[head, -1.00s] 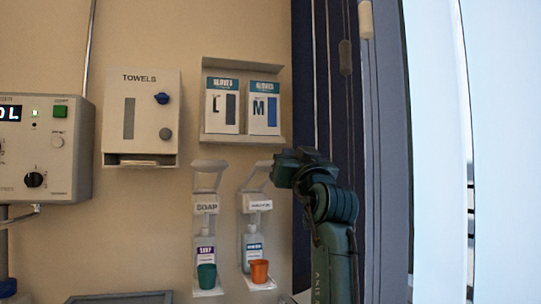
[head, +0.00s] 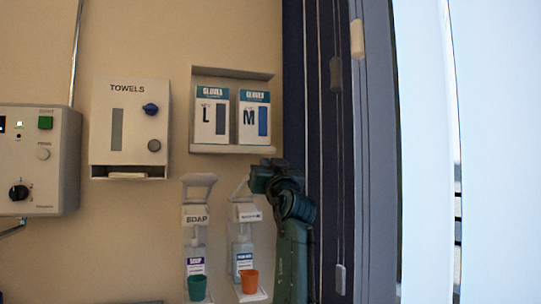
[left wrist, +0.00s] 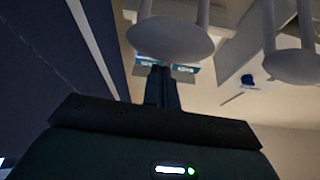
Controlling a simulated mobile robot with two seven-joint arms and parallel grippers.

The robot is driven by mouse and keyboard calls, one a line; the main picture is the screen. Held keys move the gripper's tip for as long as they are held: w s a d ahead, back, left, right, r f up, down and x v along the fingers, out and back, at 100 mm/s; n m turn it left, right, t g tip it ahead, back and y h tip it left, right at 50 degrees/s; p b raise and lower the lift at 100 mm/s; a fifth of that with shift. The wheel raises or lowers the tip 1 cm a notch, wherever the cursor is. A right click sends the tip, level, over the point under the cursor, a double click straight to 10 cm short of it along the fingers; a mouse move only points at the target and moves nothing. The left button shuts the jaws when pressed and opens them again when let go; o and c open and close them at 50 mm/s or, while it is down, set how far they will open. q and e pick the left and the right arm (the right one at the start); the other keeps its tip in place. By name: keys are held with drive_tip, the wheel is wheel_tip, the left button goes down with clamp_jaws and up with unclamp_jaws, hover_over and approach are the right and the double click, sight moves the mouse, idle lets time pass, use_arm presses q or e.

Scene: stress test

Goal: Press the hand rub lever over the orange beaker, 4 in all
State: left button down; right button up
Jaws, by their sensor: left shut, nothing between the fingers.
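The hand rub dispenser (head: 246,215) hangs on the wall at lower centre in the head view. Its lever (head: 240,187) shows at the top, partly hidden by my left gripper (head: 258,180). The orange beaker (head: 249,282) stands upright under its bottle. My left gripper is shut and empty, right at the lever's right side; I cannot tell whether it touches. In the left wrist view, its closed fingers (left wrist: 162,86) are just below a pale rounded lever pad (left wrist: 170,40), apparently the hand rub's. My right gripper is not in view.
The soap dispenser (head: 196,218) with a teal beaker (head: 197,288) hangs close on the left. Above are glove boxes (head: 233,117) in a holder and a towel dispenser (head: 130,125). A dark curtain (head: 293,80) is close on the right. A control box (head: 40,160) is far left.

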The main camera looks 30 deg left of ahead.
use_arm(q)
drive_tip(key=shift+a+f, duration=0.1)
drive_tip(key=shift+f, duration=0.65)
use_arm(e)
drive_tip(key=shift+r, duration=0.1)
use_arm(q)
drive_tip(key=shift+f, duration=0.1)
